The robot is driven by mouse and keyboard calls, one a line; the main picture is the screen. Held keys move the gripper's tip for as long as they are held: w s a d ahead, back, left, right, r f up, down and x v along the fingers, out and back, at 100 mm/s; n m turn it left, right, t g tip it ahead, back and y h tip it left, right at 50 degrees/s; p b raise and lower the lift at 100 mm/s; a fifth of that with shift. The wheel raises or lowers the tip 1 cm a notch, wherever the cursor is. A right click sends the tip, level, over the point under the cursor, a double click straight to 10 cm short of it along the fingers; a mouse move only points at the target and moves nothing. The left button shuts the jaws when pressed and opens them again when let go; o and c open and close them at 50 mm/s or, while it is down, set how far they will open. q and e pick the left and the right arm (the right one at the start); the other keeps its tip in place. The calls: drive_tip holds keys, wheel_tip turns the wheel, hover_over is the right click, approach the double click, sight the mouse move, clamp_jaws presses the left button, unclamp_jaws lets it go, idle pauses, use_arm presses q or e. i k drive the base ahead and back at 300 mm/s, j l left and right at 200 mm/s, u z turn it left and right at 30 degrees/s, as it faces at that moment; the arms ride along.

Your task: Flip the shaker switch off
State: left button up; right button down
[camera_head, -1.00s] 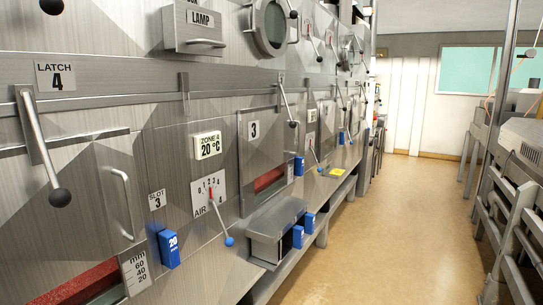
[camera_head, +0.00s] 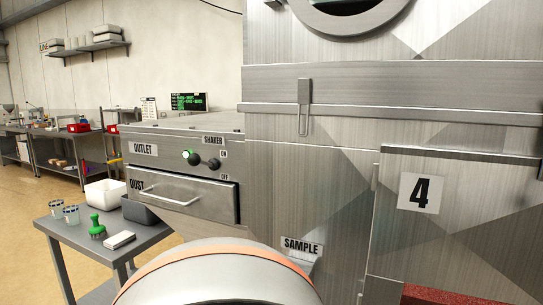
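The shaker switch (camera_head: 213,164) is a small dark knob under the SHAKER label, on the front of a grey metal box left of the dryer wall. An ON mark is above right of it and an OFF mark is below right. Neither of my grippers is in view.
A drawer (camera_head: 180,199) with a bar handle and DUST label is below the switch. A side table (camera_head: 90,247) at left holds tubs, glasses, a green brush and a white block. The dryer wall (camera_head: 300,180) fills the right. Floor is open at far left.

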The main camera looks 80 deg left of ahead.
sight(195, 160)
drive_tip(key=u, duration=2.95)
drive_tip(key=j+u, duration=0.15)
drive_tip(key=j, duration=0.1)
